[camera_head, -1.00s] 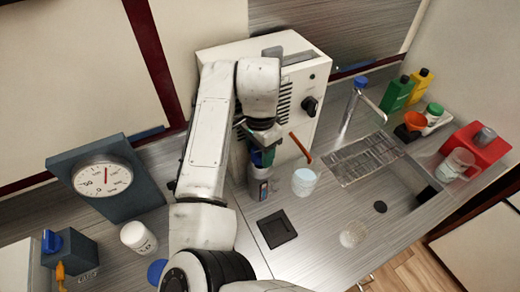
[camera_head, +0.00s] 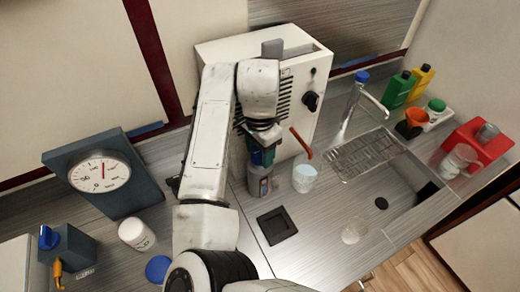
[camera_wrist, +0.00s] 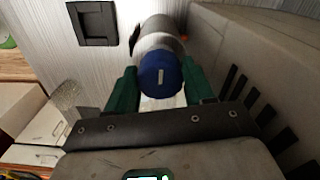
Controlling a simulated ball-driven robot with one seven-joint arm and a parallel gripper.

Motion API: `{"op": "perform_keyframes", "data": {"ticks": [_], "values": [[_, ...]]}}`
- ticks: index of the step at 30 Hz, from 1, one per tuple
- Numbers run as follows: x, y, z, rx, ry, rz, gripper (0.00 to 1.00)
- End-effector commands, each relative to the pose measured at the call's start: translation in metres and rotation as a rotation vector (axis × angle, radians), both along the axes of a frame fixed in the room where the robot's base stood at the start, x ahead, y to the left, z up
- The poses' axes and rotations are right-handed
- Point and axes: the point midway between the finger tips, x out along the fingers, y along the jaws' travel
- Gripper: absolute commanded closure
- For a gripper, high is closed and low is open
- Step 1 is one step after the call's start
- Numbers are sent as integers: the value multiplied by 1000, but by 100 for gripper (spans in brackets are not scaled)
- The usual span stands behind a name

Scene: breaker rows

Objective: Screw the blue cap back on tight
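The blue cap (camera_wrist: 160,75) sits on top of a grey cylindrical container (camera_wrist: 160,32) and has a pale mark on it. My gripper (camera_wrist: 161,84) has its green fingers on both sides of the cap, with no clear gap, and looks shut on it. In the head view my gripper (camera_head: 262,150) points down over the container (camera_head: 259,183), which stands upright on the counter in front of the white machine. The cap is mostly hidden there by the fingers. How tightly the cap sits cannot be seen.
The white machine (camera_head: 222,62) stands close behind my gripper. A glass (camera_head: 305,178) is close on the right, and a dark square recess (camera_head: 276,226) lies in front. A white jar (camera_head: 136,235) and a flat blue disc (camera_head: 158,269) are at left. The sink (camera_head: 400,196) is at right.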

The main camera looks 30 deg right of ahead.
Motion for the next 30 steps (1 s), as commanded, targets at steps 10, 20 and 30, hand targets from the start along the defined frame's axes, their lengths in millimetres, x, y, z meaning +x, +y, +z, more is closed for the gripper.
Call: {"op": "perform_keyframes", "data": {"ticks": [10,20,30], "values": [[-1,0,-3,1,6,0,21],[0,0,12,0,3,0,21],[0,0,79,3,0,-2,21]]}}
